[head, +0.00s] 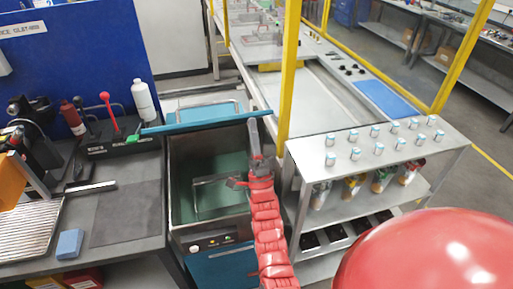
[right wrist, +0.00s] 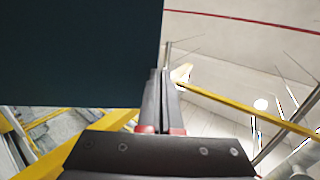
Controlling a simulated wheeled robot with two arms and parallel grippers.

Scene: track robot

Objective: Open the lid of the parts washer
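The parts washer (head: 175,190) stands in the middle of the head view, and its deep tub with a green-teal interior shows open from above. Its blue lid (head: 195,124) is raised at the back of the tub, seen almost edge-on as a narrow slanting strip. My right gripper (head: 253,120) is at the lid's right end. In the right wrist view the two fingers (right wrist: 160,76) are close together with nothing visible between them. The lid's dark face (right wrist: 80,50) fills the left side there, beside the fingertips; whether they touch cannot be told. My left gripper is out of view.
A workbench (head: 125,250) with bottles and tools is on the left, beside a blue panel (head: 70,70). A yellow post (head: 289,70) stands close to the right of my right gripper. A steel shelf rack (head: 350,158) with jars is right of the washer.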

